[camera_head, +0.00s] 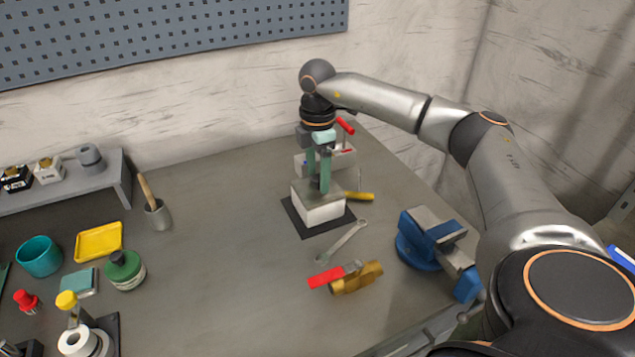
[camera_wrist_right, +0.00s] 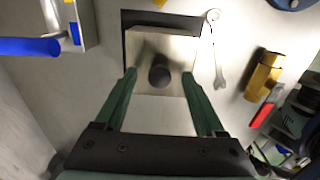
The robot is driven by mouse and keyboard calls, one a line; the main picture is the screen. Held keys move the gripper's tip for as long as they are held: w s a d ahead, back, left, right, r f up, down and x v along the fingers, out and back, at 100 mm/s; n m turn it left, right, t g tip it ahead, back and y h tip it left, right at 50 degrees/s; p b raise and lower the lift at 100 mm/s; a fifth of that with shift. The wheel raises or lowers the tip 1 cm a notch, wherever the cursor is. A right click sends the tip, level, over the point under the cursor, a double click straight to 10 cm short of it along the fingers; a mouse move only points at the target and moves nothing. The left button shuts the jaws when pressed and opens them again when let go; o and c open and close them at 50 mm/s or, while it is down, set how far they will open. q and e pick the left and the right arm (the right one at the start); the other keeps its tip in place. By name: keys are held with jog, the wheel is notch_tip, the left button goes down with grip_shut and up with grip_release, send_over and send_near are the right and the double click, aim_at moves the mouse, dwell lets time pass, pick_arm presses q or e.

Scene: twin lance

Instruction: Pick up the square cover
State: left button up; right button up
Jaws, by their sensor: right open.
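The square cover (camera_wrist_right: 140,52) is a flat grey metallic plate with a round dark knob (camera_wrist_right: 159,77) at its middle. It sits on a pale square box (camera_head: 319,213), which stands on a black mat (camera_head: 307,230). My right gripper (camera_head: 318,187) points down over the box, its two green fingers apart. In the right wrist view, the right gripper (camera_wrist_right: 159,74) has one fingertip on either side of the knob, with gaps between. The knob is not held. In the head view the fingers hide much of the cover. My left gripper is not in view.
A blue vise (camera_head: 428,240) stands to the right. A metal box (camera_head: 343,160) with a red handle is behind.

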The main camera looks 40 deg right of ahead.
grip_shut()
dwell(0.6)
jog(key=shift+r, duration=0.1)
dwell(0.7)
